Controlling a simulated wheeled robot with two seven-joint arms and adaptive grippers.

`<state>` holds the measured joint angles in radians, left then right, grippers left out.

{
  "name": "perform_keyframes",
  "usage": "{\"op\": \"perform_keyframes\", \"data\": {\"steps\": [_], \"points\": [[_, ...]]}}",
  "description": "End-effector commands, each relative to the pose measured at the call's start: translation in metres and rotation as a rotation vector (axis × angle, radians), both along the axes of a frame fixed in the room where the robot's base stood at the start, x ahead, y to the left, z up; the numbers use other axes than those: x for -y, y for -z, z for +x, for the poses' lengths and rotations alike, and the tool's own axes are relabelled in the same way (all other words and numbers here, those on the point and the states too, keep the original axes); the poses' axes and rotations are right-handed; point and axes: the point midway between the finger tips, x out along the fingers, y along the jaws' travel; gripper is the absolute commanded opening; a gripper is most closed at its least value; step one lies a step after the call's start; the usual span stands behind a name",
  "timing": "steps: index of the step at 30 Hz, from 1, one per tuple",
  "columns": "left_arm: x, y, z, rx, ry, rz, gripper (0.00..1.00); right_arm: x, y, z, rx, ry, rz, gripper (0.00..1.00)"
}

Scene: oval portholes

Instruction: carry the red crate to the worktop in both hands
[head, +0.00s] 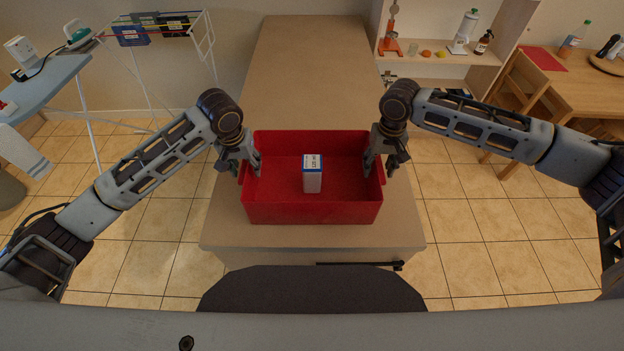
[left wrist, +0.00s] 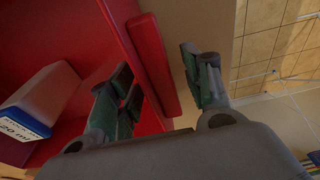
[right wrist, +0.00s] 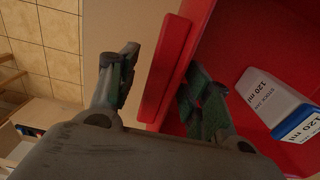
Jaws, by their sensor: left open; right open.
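The red crate (head: 312,212) stands on the near end of a long brown worktop, with a white and blue box (head: 312,178) upright inside it. My left gripper (head: 248,168) is at the crate's left wall. In the left wrist view its open fingers (left wrist: 160,90) straddle the red rim (left wrist: 152,62), one inside and one outside, with a gap on the outer side. My right gripper (head: 382,166) is at the right wall. In the right wrist view its open fingers (right wrist: 158,88) also straddle the rim (right wrist: 166,70).
The worktop (head: 310,75) is clear behind the crate. An ironing board (head: 50,88) and drying rack stand at the left. A shelf (head: 440,58) with bottles is at the back right, and a wooden table (head: 560,85) is at the right.

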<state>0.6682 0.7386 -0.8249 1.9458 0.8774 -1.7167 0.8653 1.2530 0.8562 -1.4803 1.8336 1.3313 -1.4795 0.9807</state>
Motion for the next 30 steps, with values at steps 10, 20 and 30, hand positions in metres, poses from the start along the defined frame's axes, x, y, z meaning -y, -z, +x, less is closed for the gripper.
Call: {"op": "perform_keyframes", "data": {"steps": [10, 20, 30], "points": [[-0.0002, -0.0001, -0.0001, 0.0, 0.0, 0.0, 0.11, -0.0001, -0.0002, 0.0, 0.0, 0.0, 0.0, 0.11], [-0.0004, -0.0002, 0.0, 0.0, 0.0, 0.001, 0.0, 0.0002, -0.0003, 0.0001, 0.0, 0.0, -0.001, 0.0], [-0.0005, -0.0029, 0.0005, 0.001, -0.001, 0.001, 0.0, 0.0003, -0.0029, 0.0006, 0.002, 0.001, 0.0, 0.0]]}}
